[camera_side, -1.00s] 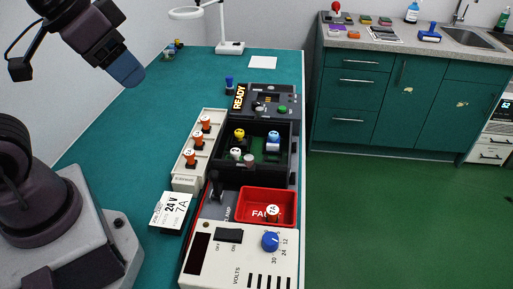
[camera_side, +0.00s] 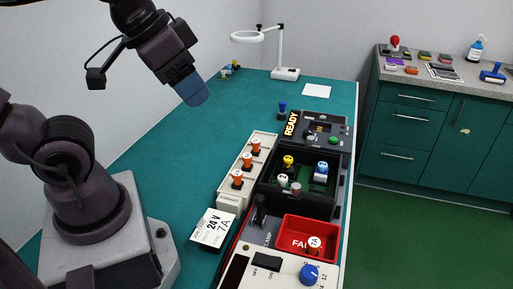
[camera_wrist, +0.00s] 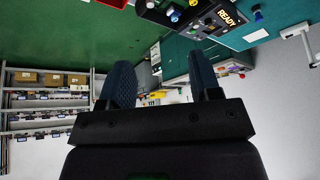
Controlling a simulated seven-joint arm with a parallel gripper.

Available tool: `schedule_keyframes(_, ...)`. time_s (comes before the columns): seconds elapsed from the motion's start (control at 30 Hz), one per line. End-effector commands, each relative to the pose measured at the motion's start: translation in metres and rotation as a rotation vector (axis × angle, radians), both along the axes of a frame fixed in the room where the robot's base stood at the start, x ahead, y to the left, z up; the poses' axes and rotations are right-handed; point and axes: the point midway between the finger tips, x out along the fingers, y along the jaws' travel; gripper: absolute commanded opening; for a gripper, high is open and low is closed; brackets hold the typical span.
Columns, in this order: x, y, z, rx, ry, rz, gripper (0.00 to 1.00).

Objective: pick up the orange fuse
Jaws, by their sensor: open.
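Several orange fuses with white tops show in the side view. Three stand in a row in the cream rack (camera_side: 228,198): a far one (camera_side: 256,146), a middle one (camera_side: 247,161) and a near one (camera_side: 237,179). Another orange fuse (camera_side: 315,243) is in the red FAIL bin (camera_side: 291,228). My gripper (camera_side: 194,94) hangs high above the teal bench, left of the rack and well apart from all fuses. In the wrist view its fingers (camera_wrist: 160,62) are spread with nothing between them. I cannot make out an orange fuse in the wrist view.
A black tray (camera_side: 299,202) holds yellow, blue and white-topped parts right of the rack. A READY panel (camera_side: 322,130) lies behind it. A 24 V 7A card (camera_side: 212,228) and a power unit with a blue knob (camera_side: 309,273) are in front. The left bench (camera_side: 170,140) is clear.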

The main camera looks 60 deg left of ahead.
Motion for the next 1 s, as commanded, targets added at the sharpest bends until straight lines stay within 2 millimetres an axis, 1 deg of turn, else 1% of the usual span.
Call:
schedule_keyframes(0.27, 0.0, 0.0, 0.0, 0.0, 0.0, 0.0, 0.58)
schedule_keyframes(0.3, 0.0, 0.0, 0.0, 0.0, 0.0, 0.0, 0.48)
schedule_keyframes(0.33, 0.0, 0.0, 0.0, 0.0, 0.0, 0.0, 0.42)
schedule_keyframes(0.63, 0.0, 0.002, 0.0, 0.0, 0.002, 0.013, 0.42)
schedule_keyframes(0.77, 0.005, 0.014, -0.017, 0.006, 0.087, 0.072, 0.42)
schedule_keyframes(0.83, 0.012, 0.024, -0.028, 0.027, 0.159, 0.105, 0.42)
schedule_keyframes(0.93, 0.027, 0.047, -0.048, 0.104, 0.264, 0.103, 0.42)
schedule_keyframes(1.0, 0.039, 0.064, -0.062, 0.179, 0.331, 0.026, 0.42)
